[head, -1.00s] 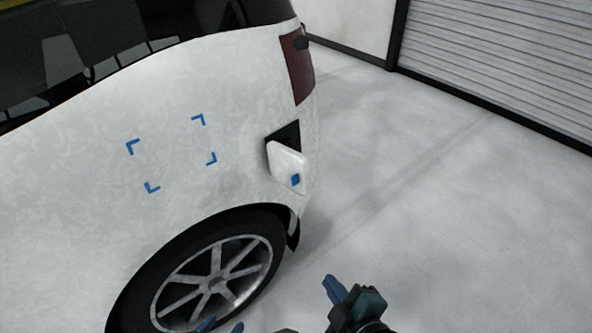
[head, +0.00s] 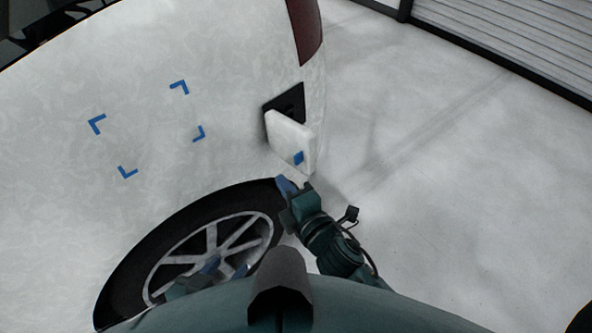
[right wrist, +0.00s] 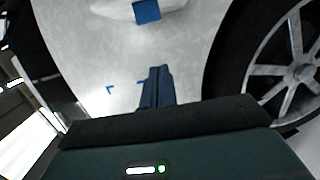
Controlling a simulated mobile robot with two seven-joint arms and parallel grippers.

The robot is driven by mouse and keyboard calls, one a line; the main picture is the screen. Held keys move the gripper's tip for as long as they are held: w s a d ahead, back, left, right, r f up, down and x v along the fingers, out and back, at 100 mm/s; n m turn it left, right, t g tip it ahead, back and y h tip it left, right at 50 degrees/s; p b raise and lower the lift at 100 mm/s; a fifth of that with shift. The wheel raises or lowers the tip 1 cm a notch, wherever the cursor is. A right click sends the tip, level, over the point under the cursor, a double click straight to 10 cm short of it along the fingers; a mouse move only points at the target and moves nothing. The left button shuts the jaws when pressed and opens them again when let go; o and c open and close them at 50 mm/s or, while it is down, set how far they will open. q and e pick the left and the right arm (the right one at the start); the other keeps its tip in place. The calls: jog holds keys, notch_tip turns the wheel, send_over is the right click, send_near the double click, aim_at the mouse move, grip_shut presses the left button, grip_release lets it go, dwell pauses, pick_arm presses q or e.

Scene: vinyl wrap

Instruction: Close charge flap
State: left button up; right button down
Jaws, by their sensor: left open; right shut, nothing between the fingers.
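The charge flap (head: 289,138) is a white panel with a blue mark on it, standing open from the white car's rear side. The dark charge port opening (head: 288,103) shows behind and above it. My right gripper (head: 286,187) is shut and empty, just below the flap and apart from it in the head view. In the right wrist view its shut blue fingers (right wrist: 157,88) point up the picture, with the flap's blue mark (right wrist: 147,11) at the top edge. My left gripper (head: 226,269) is open and empty, low in front of the wheel.
The rear wheel (head: 208,254) is below and left of the flap. Blue corner marks (head: 127,172) outline a square on the car's side (head: 230,70). The grey floor (head: 450,190) to the right is clear, back to a slatted shutter (head: 510,35).

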jog(key=shift+w+d+f+p, duration=0.1)
jog(key=shift+w+d, duration=0.3)
jog(key=shift+w, duration=0.25)
jog(key=shift+w+d+r+p, duration=0.15)
jog(key=shift+w+d, duration=0.2)
jog(key=shift+w, duration=0.35)
jog(key=shift+w+d+f+p, duration=0.15)
jog(key=shift+w+d, duration=0.25)
jog(key=shift+w, duration=0.25)
jog(key=shift+d, duration=0.15)
